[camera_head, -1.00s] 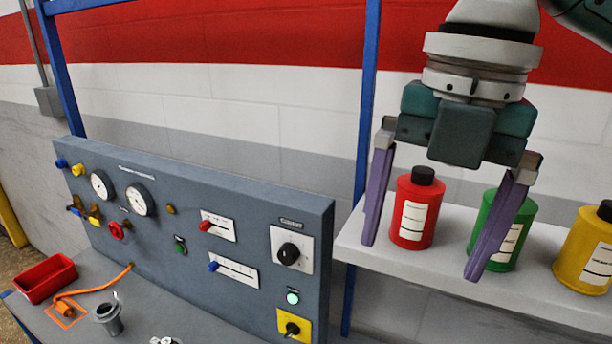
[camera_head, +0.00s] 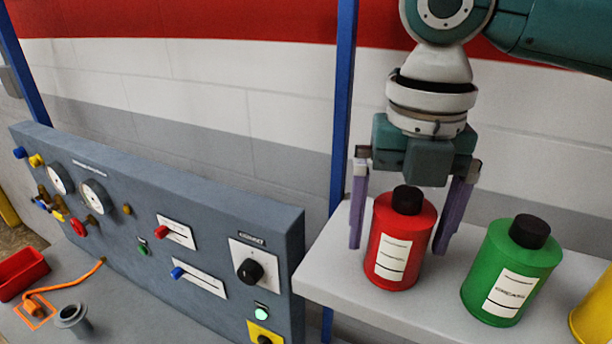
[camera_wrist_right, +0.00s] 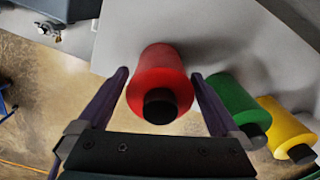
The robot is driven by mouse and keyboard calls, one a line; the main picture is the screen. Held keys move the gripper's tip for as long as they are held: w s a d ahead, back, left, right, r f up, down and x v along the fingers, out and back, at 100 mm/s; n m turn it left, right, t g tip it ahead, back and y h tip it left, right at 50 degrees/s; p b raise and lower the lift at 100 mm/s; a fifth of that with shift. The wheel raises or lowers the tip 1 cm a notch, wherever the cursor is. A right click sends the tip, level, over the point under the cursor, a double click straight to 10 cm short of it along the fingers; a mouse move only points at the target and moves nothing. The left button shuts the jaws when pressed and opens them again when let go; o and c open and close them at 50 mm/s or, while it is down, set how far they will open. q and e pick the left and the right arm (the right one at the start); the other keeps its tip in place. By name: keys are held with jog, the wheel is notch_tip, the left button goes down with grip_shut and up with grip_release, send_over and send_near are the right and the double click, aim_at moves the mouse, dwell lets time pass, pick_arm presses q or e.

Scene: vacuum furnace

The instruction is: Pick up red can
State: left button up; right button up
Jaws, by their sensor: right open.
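The red can (camera_head: 400,240), with a black cap and a white label, stands upright on a light grey shelf (camera_head: 335,262). My right gripper (camera_head: 398,246) points down at it, open, with one purple finger left of the can and the other right of it. In the head view the can's cap overlaps the gripper's palm. In the right wrist view the red can (camera_wrist_right: 158,80) lies between the two spread fingers of the right gripper (camera_wrist_right: 160,74), with small gaps at both sides. My left gripper is not in view.
A green can (camera_head: 510,270) stands just right of the right finger, and a yellow can (camera_head: 595,310) is further right. A blue post (camera_head: 342,120) rises left of the gripper. A grey control panel (camera_head: 120,190) with gauges and knobs stands to the left.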

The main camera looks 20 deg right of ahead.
jog(key=shift+f, duration=1.2)
jog(key=shift+r, duration=0.1)
grip_shut()
